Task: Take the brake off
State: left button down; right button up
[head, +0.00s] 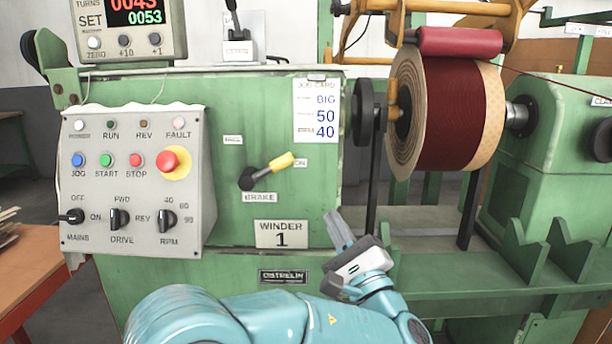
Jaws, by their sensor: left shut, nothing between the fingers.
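The brake lever (267,171) is on the green front of the winder, above a BRAKE label (260,198). It has a black hub and a yellow grip that points up and to the right, toward a small ON label (300,163). My left gripper (335,226) is to the right of the WINDER 1 plate and below and right of the lever. Its fingers point up and are shut with nothing between them. It is apart from the lever. My right gripper is not in view.
A grey control panel (190,225) with buttons, a red emergency stop (169,162) and rotary knobs is left of the lever. A wound coil (450,115) is on the spindle at right. A job card (317,110) is above the lever. Green notched brackets (560,262) stand at lower right.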

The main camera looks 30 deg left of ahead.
aim_at(297, 157)
pick_arm(q)
jog(key=x, duration=0.3)
jog(key=s+r+x, duration=0.1)
jog(key=x, duration=0.3)
jog(key=s+x, duration=0.1)
jog(key=x, duration=0.3)
jog(key=shift+a+r+b, duration=0.25)
jog(key=shift+r+b, duration=0.15)
jog(key=shift+s+a+r+n+g+p, duration=0.15)
jog(key=shift+r+n+g+p, duration=0.35)
jog(key=shift+r+n, duration=0.45)
jog(key=shift+s+a+r+n+g+h+p, duration=0.8)
jog(key=shift+a+r+n, duration=0.4)
jog(key=shift+n, duration=0.6)
jog(key=shift+s+a+r+n+g+h+p, duration=0.6)
jog(key=shift+a+r+n+g+p, duration=0.45)
jog(key=shift+n, duration=0.8)
jog(key=shift+s+a+r+n+g+h+p, duration=0.65)
jog(key=shift+a+r+n, duration=0.6)
jog(key=shift+n, duration=0.55)
jog(key=shift+r, duration=0.1)
